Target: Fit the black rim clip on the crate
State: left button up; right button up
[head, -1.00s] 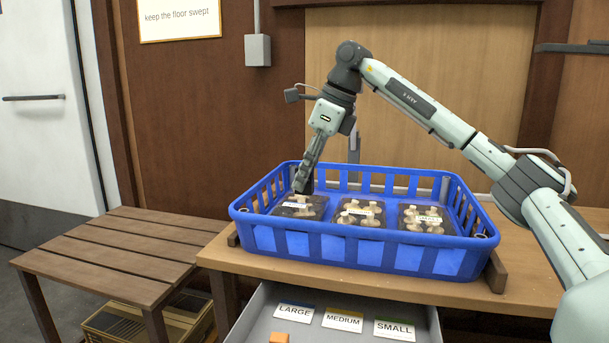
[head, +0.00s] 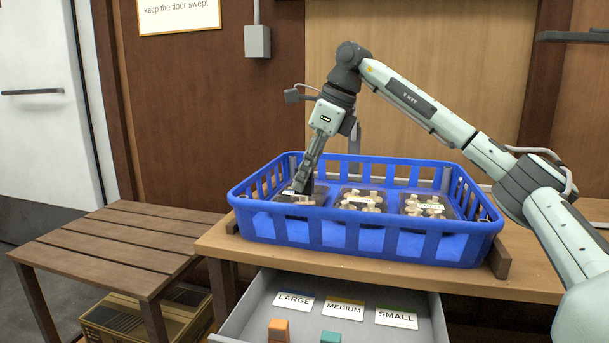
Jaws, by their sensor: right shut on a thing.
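The blue crate (head: 347,221) stands on the wooden bench and holds mushroom punnets in a row: left (head: 299,198), middle (head: 359,200) and right (head: 427,206). My right gripper (head: 303,187) reaches down into the crate at its left end. It is shut on the dark left punnet, whose held edge is partly hidden by the fingers. I cannot make out the black rim clip as a separate thing. My left gripper is out of view.
An open grey drawer (head: 250,314) below the bench holds LARGE, MEDIUM and SMALL cards, an orange block (head: 279,330) and a teal block (head: 331,338). A bare slatted table (head: 110,243) stands left, with a cardboard box (head: 140,312) beneath.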

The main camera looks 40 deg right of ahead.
aim_at(304, 205)
jog(key=shift+p, duration=0.65)
dwell(0.7)
jog(key=shift+f+b, duration=1.3)
jog(key=shift+f, duration=1.15)
dwell(0.4)
jog(key=o, duration=0.9)
jog(key=shift+c, duration=0.2)
jog(key=shift+o, duration=0.2)
jog(key=v, duration=1.2)
jog(key=shift+a, duration=0.1)
